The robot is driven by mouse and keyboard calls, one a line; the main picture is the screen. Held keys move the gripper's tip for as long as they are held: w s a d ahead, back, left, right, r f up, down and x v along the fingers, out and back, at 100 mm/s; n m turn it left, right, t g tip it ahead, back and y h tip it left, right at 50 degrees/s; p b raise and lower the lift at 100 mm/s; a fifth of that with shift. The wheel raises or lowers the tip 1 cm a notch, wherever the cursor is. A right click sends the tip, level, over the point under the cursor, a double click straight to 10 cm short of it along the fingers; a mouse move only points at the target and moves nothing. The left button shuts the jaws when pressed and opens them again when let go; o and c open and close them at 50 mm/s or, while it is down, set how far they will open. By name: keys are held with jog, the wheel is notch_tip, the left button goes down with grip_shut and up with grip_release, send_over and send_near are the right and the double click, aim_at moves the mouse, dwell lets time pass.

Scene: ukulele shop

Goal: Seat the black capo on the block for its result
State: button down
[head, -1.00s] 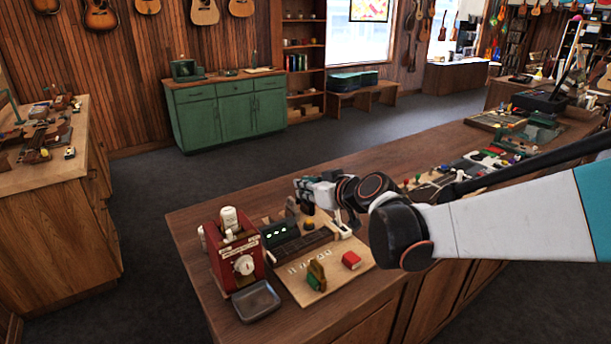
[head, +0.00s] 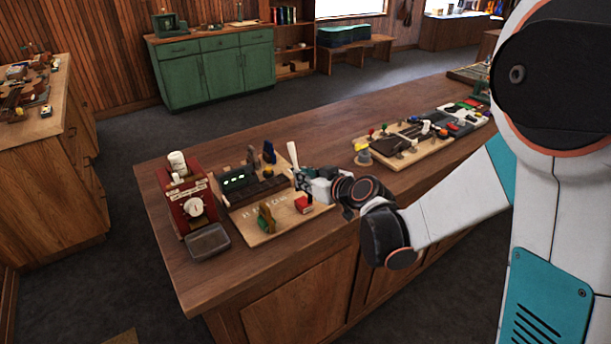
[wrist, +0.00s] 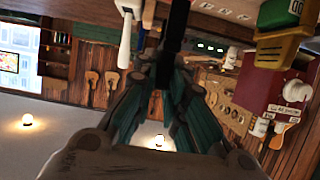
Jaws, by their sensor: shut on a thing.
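The black capo (wrist: 178,30) shows in the wrist view as a dark upright bar between the teal fingers of my gripper (wrist: 168,72). My gripper is shut on it. In the head view my gripper (head: 302,178) is low over the right end of the wooden board (head: 268,230), behind a red block-shaped piece (head: 303,204). I cannot make out the capo there. A long dark block (head: 262,190) with fret-like lines lies on the board, left of my gripper. A box with a green-lit display (head: 234,181) stands behind it. Whether the capo touches anything is unclear.
A white upright piece (head: 293,156) stands close beside my gripper, and a dark blue one (head: 268,152) farther left. A red machine (head: 188,208) and grey tray (head: 208,241) are left.

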jog(key=shift+f+b, duration=0.9)
jog(key=shift+f, duration=0.8)
jog(key=shift+f+b, duration=0.6)
jog(key=shift+b, duration=0.25)
dwell(0.4)
jog(key=c, duration=1.9)
grip_release()
jog(key=shift+r, duration=0.1)
jog(key=shift+p+v, duration=1.3)
jog(key=shift+v, duration=4.25)
